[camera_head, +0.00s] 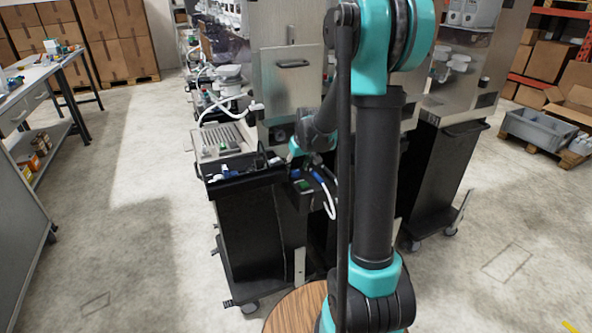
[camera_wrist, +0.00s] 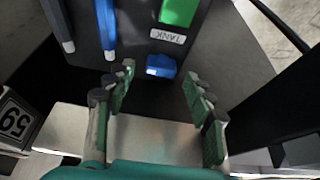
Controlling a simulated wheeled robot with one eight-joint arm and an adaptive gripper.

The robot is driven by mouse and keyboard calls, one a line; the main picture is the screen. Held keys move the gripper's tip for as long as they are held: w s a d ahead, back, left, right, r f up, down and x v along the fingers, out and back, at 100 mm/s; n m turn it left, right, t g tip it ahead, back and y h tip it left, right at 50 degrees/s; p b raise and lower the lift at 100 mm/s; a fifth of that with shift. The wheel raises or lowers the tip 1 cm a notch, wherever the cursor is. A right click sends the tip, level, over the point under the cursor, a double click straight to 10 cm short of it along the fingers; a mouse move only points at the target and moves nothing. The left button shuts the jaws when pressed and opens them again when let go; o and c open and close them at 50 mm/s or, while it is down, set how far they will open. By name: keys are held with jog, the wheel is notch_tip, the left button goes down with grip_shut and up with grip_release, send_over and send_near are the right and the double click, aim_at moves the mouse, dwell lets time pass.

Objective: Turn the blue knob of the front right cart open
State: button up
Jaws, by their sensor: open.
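The blue knob (camera_wrist: 160,67) is a small blue block on a dark panel in the wrist view. It is just below a white label (camera_wrist: 168,37) reading TANK upside down. My gripper (camera_wrist: 161,78) is open, with one finger to the left and one to the right of the knob in the picture. Nothing is held, and I cannot tell whether a fingertip touches the knob. In the head view the black cart (camera_head: 258,235) stands beyond my arm, which hides part of its right side and the cart beside it.
A green block (camera_wrist: 179,10) and a blue bar (camera_wrist: 107,25) are close to the knob in the wrist view. A white hose (camera_head: 330,200) loops beside my arm in the head view. A workbench (camera_head: 30,78) stands at the left, with open floor before it.

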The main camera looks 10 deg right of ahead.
jog(key=shift+w+a+f, duration=0.1)
jog(key=shift+w+f, duration=0.15)
jog(key=shift+f, duration=0.45)
jog(key=c, duration=1.1)
